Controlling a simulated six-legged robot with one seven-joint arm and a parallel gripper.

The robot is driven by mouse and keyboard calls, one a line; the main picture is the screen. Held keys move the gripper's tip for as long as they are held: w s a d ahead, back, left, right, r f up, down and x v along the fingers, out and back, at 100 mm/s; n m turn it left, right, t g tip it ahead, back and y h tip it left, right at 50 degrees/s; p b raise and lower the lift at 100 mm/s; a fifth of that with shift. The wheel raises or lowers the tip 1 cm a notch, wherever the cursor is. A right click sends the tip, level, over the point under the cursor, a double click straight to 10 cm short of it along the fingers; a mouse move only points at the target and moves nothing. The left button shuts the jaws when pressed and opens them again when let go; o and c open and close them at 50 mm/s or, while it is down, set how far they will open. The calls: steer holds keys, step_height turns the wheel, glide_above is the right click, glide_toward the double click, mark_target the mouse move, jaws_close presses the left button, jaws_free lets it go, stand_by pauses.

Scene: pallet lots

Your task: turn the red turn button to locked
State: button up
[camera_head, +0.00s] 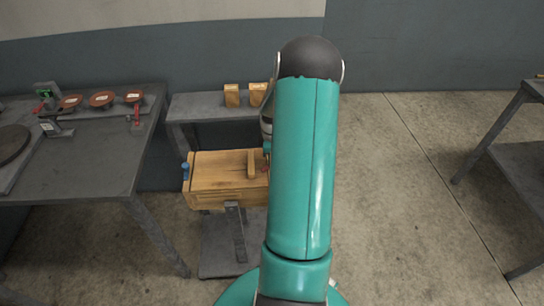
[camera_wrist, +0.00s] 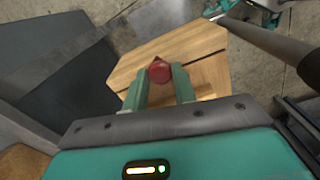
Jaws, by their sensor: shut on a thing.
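The red turn button (camera_wrist: 159,71) sits on a wooden box, between the two green fingers of my gripper (camera_wrist: 160,82) in the wrist view. My gripper is shut on it. A small pointed tip of the button shows at its top edge. The wooden box (camera_wrist: 203,42) also shows in the head view (camera_head: 218,172), on a grey stand. In the head view my teal arm hides the box's right end, and the button is not clearly visible there. Whether the button stands at locked cannot be read.
A grey table (camera_head: 95,160) at the left carries several red round pieces. A grey shelf (camera_head: 200,106) with small wooden blocks (camera_head: 232,95) stands behind the box. Another table (camera_head: 520,165) stands at the right. The floor between is clear.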

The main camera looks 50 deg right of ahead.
steer(key=m, duration=0.6)
steer(key=shift+m, duration=0.4)
stand_by(0.3)
steer(key=o, duration=1)
step_height(320, 180, up, 14)
steer(key=shift+f, duration=0.1)
